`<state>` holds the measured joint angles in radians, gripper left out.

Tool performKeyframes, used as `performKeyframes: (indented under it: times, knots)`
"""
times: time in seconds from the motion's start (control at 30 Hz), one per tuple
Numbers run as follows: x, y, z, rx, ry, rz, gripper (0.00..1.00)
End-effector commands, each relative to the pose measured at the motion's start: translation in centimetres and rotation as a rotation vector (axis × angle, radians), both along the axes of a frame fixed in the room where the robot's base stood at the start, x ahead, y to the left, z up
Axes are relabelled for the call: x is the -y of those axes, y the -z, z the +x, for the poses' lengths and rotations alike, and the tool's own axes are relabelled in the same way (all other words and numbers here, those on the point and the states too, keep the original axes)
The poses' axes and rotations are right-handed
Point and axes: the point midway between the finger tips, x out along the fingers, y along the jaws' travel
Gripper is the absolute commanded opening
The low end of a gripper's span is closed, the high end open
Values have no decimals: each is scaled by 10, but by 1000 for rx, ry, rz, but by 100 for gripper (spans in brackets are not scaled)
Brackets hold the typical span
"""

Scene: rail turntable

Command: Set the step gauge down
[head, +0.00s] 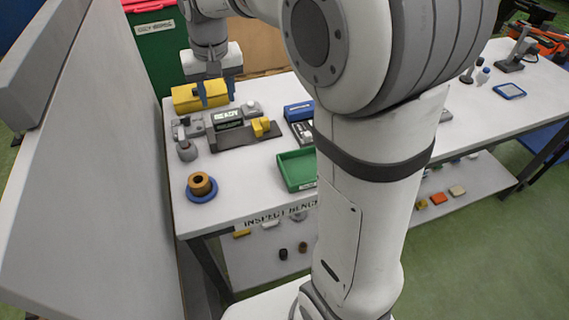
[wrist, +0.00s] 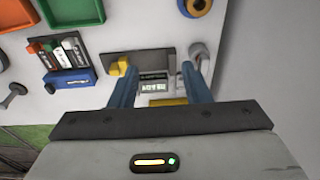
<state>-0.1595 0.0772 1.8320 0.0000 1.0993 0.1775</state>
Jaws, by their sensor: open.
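A yellow stepped block (head: 262,127), which looks like the step gauge, sits on a dark plate (head: 240,141) on the bench, beside a small display reading READY (head: 228,118). It also shows in the wrist view (wrist: 118,66), just left of the left fingertip. My gripper (head: 216,102) is open, fingers pointing down, at the far side of the display. Nothing is held between the blue fingers (wrist: 157,73); the display and dark plate show between and beyond them.
Grey fixtures (head: 187,150) stand left of the plate. A brown ring-shaped part sits on a blue disc (head: 201,197) at the near left. A green tray (head: 284,172) and blue box (head: 298,110) lie to the right. A large pale panel (head: 95,170) rises at left.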

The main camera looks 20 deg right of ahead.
Motion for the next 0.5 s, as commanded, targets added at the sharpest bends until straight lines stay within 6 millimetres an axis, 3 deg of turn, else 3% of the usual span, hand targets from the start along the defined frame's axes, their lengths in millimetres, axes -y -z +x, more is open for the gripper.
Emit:
performKeyframes:
  times: [0.03, 0.13, 0.3, 0.5]
  knots:
    - [12, -4, -23, 19, 3, 0, 43]
    - [31, -4, -66, 50, 0, -2, 43]
    - [57, 9, -137, 101, -6, -11, 43]
    - [71, 33, -194, 143, -12, -23, 43]
